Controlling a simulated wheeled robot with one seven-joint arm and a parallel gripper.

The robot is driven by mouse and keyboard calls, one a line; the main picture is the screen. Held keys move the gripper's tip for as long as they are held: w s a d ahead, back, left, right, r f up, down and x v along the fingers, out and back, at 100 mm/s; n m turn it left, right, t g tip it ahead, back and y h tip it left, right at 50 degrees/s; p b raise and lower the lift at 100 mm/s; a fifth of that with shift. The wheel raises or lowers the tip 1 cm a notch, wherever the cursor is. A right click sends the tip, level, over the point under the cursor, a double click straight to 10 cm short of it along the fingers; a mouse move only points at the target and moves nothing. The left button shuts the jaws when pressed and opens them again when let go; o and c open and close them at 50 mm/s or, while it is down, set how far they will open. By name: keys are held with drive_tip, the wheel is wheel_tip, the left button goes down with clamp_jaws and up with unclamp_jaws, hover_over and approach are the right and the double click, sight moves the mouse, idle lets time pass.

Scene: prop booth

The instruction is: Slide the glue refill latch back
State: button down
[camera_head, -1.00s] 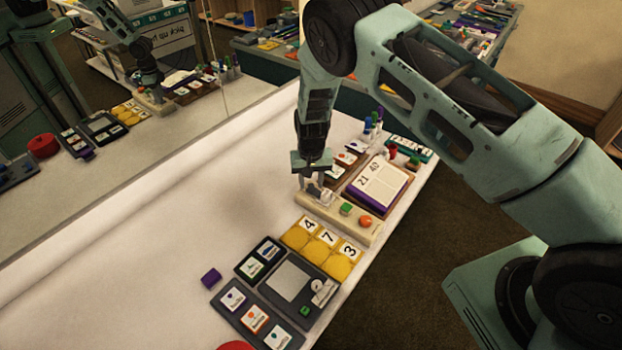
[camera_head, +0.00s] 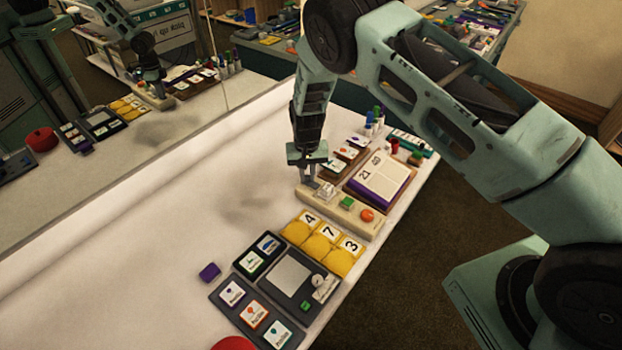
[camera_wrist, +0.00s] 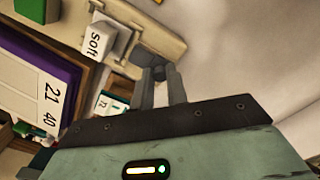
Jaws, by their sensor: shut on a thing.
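My gripper (camera_head: 310,179) is at the far left end of a cream panel (camera_head: 347,212) on the white table. In the wrist view the two fingers of my gripper (camera_wrist: 161,74) are shut on a small dark grey piece at the panel's edge, which I take for the glue refill latch (camera_wrist: 148,60). The fingers hide part of it. Beside it is a white block marked "soft" (camera_wrist: 103,38), also seen in the head view (camera_head: 326,190). A green button (camera_head: 346,202) and an orange button (camera_head: 367,215) sit farther along the panel.
A flip calendar (camera_head: 380,178) on a purple base stands close behind the panel. Yellow number tiles (camera_head: 322,242) and a dark grey console (camera_head: 290,281) lie in front. Several markers (camera_head: 374,120) stand behind.

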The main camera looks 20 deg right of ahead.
sight(306, 176)
drive_tip(key=shift+w+a+r, duration=0.1)
drive_tip(key=shift+w+a, duration=0.05)
drive_tip(key=c, duration=1.4)
unclamp_jaws()
drive_tip(key=shift+o, duration=0.2)
wheel_tip(306, 176, up, 17)
drive_tip(key=b, duration=0.4)
drive_tip(key=shift+r, duration=0.2)
